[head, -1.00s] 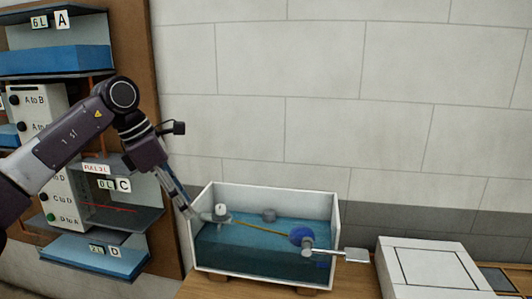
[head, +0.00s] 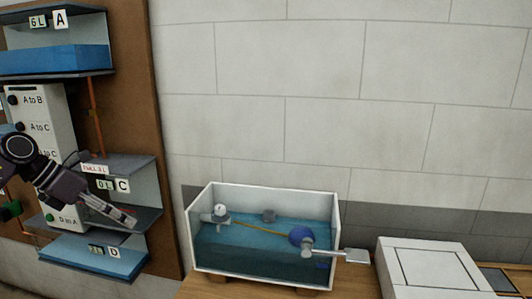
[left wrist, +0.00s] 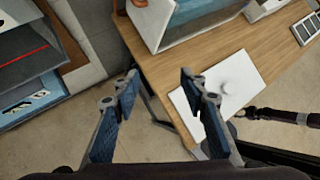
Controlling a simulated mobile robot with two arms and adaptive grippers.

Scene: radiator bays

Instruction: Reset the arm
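My left gripper (head: 122,217) is in front of the lower bays of the wall board, left of the white tank. In the left wrist view its two fingers (left wrist: 160,80) stand well apart with nothing between them. The white tank (head: 215,270) holds blue water, a blue float ball (head: 301,235) on a yellow rod, and a grey lever at its right. A dark arm at the right of the left wrist view looks like my right one; its tip (left wrist: 242,113) is too small to read.
The brown board (head: 135,100) carries bays labelled A, C and D and a white button panel (head: 42,112). A white box (head: 432,268) stands right of the tank. A white sheet (left wrist: 205,105) lies on the wooden bench (left wrist: 225,50) with a small white object on it.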

